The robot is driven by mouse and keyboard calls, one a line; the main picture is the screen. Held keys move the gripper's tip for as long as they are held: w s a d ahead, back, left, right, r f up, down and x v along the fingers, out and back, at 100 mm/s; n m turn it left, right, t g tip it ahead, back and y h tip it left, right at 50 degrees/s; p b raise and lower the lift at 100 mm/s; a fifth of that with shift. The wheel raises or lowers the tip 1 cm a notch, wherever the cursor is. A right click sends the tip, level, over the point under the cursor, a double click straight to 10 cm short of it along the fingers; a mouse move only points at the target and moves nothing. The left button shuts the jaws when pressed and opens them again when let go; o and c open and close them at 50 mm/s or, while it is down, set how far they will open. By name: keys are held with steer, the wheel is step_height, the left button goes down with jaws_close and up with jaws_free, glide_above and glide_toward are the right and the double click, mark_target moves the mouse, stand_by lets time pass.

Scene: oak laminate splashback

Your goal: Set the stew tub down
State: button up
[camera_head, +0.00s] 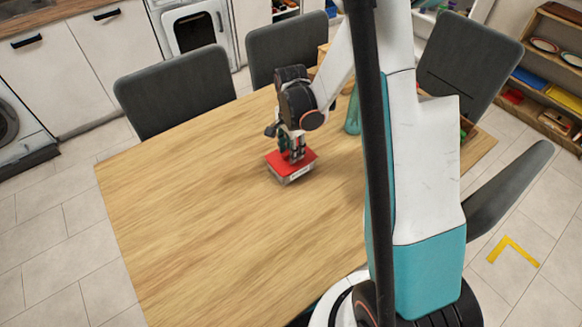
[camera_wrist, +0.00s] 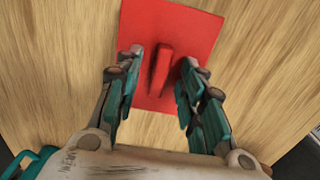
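The stew tub is a box with a red lid (camera_head: 300,160) and pale sides. It appears to sit upright on the wooden table (camera_head: 200,225). The wrist view shows the lid (camera_wrist: 180,25) from above, with a raised red handle (camera_wrist: 162,70) in its middle. My gripper (camera_head: 291,156) is right over the lid, pointing down. In the wrist view, my gripper (camera_wrist: 163,58) has a finger on each side of the handle, with visible gaps, so it is open and not holding it. The tub's underside is hidden.
The table's left and front are clear. A teal vessel (camera_head: 353,112) stands right of the tub, partly behind my arm. Grey chairs (camera_head: 176,90) line the far side, and another chair (camera_head: 508,187) is at the right. A shelf (camera_head: 550,75) stands farther right.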

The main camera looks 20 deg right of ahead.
steer(key=shift+f, duration=0.15)
steer(key=shift+c, duration=0.3)
jaws_close()
step_height(320, 180, up, 20)
steer(key=p, duration=0.6)
steer(key=a+f+n+b, duration=0.1)
steer(key=a+f+n, duration=0.2)
steer(key=f+n, duration=0.3)
steer(key=s+a+f+n+b, duration=0.1)
steer(key=a+f+n+b, duration=0.1)
steer(key=a+f+n, duration=0.2)
steer(key=shift+f+n, duration=1.55)
steer(key=shift+n, duration=1.35)
steer(key=shift+s, duration=0.1)
